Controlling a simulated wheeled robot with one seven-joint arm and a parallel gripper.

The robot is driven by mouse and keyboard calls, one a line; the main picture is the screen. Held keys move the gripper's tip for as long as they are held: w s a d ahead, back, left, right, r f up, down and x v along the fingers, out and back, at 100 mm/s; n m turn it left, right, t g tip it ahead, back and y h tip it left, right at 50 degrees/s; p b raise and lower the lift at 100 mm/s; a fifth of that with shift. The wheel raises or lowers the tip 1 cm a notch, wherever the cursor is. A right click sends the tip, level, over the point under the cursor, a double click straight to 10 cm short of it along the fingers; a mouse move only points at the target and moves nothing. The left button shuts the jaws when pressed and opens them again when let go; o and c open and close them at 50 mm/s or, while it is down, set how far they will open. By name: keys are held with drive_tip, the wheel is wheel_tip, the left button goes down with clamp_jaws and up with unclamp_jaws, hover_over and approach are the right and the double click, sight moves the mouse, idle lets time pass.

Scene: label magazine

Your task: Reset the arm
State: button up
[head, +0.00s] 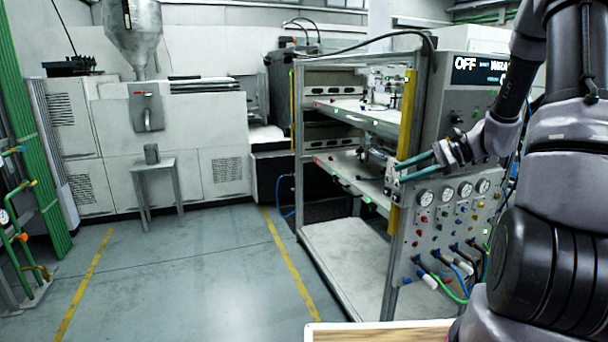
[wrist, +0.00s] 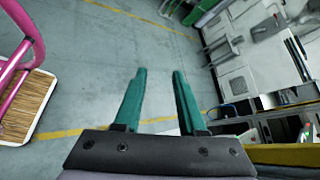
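My gripper (head: 419,167) is at the right of the head view, in front of the control panel, with its fingers pointing left. In the wrist view the two green fingers of my gripper (wrist: 157,73) stand apart with nothing between them. Beyond them is bare grey floor. My arm reaches across the right side of the head view and hides part of the panel.
A metal shelf rack (head: 320,245) with a yellow post stands close to my gripper, beside a control panel (head: 435,230) with gauges and cables. A wooden-topped surface (head: 380,333) is at the bottom. A small stand (head: 153,167) stands at back left. Open floor (head: 190,280) lies left.

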drive_tip(key=s+a+r+n+t+h, duration=0.1)
drive_tip(key=s+r+n+h, duration=0.3)
drive_tip(key=s+r, duration=0.5)
drive_tip(key=s+a+r+n+t+h, duration=0.1)
drive_tip(key=s+r+n+t+h, duration=0.2)
drive_tip(key=s+r, duration=0.6)
drive_tip(key=s+n+h, duration=0.2)
drive_tip(key=s+h, duration=0.1)
drive_tip(key=shift+a+r+n, duration=0.3)
drive_tip(key=shift+a, duration=0.05)
